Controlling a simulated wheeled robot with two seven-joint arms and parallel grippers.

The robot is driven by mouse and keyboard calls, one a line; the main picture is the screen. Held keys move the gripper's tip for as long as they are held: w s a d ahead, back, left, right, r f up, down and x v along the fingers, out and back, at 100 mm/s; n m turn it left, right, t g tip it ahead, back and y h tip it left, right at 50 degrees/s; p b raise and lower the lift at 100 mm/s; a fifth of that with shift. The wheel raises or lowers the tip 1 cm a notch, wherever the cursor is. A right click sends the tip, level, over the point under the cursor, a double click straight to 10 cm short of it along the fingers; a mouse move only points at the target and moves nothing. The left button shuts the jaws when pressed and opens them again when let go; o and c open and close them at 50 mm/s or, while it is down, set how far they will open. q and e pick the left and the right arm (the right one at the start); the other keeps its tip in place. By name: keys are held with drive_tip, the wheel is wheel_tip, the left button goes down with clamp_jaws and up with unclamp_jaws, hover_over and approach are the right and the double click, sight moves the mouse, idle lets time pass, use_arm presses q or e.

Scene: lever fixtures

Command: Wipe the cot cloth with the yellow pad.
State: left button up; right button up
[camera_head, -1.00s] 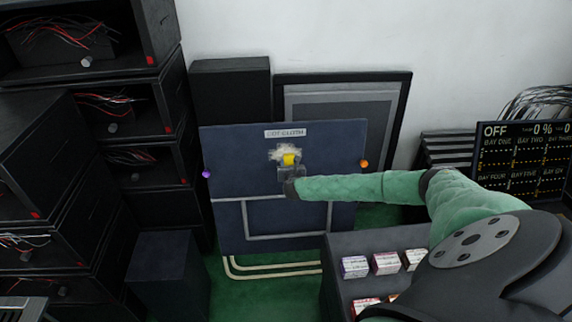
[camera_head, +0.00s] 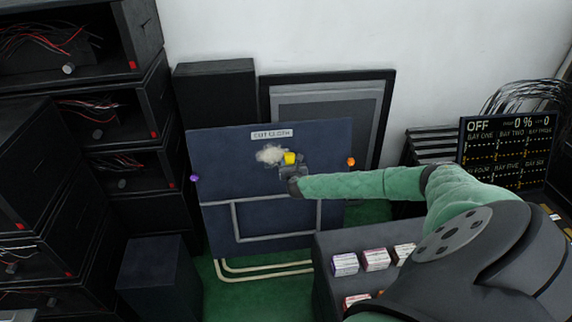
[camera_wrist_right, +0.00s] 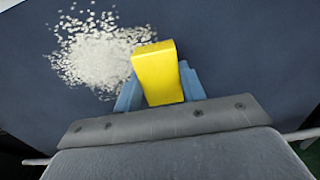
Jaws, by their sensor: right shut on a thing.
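The cot cloth (camera_head: 228,160) is a dark blue upright panel with a "COT CLOTH" label near its top. A pale, crumbly patch (camera_head: 269,154) lies on its upper middle; in the right wrist view the patch (camera_wrist_right: 98,55) is speckled, with loose specks at its edges. My right gripper (camera_head: 290,168) is shut on the yellow pad (camera_head: 290,158), in front of the cloth. In the right wrist view the pad (camera_wrist_right: 158,72) sits between the blue fingers, at the patch's right edge. I cannot tell whether the pad touches the cloth. My left gripper is not in view.
A purple knob (camera_head: 194,178) and an orange knob (camera_head: 351,161) are at the cloth's sides. A dark bench (camera_head: 327,249) with small boxes (camera_head: 375,259) stands at lower right. Black racks (camera_head: 85,61) fill the left. A display panel (camera_head: 507,150) is at right.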

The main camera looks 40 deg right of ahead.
sight(281, 156)
drive_tip(key=shift+d+r+p, duration=0.2)
drive_tip(key=shift+r+p, duration=0.2)
drive_tip(key=shift+r, duration=0.1)
drive_tip(key=shift+d+r+p, duration=0.15)
drive_tip(key=shift+r+p, duration=0.2)
drive_tip(key=shift+r, duration=0.15)
drive_tip(key=shift+w+a+f+p, duration=0.1)
drive_tip(key=shift+w+a, duration=0.25)
drive_tip(key=shift+a, duration=0.2)
drive_tip(key=shift+w+a+r+p, duration=0.15)
drive_tip(key=shift+w+a, duration=0.2)
drive_tip(key=shift+a, duration=0.25)
drive_tip(key=shift+w+a+f+p, duration=0.15)
drive_tip(key=shift+w+a, duration=0.2)
drive_tip(key=shift+a, duration=0.2)
